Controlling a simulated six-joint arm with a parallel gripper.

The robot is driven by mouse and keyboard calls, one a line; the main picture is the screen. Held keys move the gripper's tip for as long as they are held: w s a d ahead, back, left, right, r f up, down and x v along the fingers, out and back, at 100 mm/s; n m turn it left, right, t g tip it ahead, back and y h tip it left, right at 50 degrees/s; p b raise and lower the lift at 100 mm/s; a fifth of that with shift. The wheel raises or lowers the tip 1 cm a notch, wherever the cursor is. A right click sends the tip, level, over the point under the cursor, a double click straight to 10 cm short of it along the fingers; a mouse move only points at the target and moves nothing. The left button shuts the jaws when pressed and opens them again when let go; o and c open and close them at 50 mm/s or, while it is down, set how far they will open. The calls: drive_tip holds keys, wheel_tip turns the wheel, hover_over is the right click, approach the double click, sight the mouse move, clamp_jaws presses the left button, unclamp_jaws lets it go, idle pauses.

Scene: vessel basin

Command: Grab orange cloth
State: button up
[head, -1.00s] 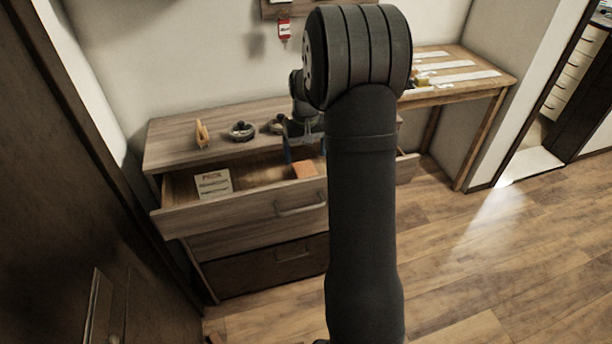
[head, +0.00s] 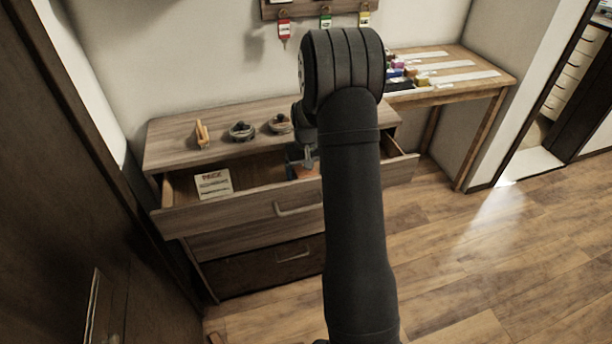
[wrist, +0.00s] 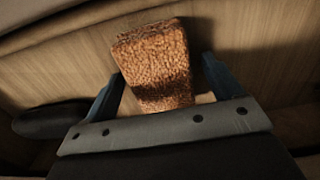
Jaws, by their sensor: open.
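The orange cloth (wrist: 155,62) is a folded, textured block lying in the open top drawer. In the wrist view it sits between the two blue fingers of my gripper (wrist: 165,85), which are open with a finger on either side of it. A small gap shows at each side, and I cannot tell whether either finger touches it. In the head view my gripper (head: 301,160) reaches down into the drawer, and only a bit of the cloth (head: 303,171) shows behind it and my arm.
The open drawer (head: 240,205) also holds a white printed card or box (head: 213,184) at its left. On the dresser top (head: 175,148) stand a tan object (head: 202,133) and two dark round items (head: 242,130). A side table (head: 450,93) with small coloured items is at right.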

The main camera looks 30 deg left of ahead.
drive_tip(key=shift+c, duration=0.5)
drive_tip(key=c, duration=1)
drive_tip(key=shift+o, duration=0.2)
drive_tip(key=shift+r, duration=0.15)
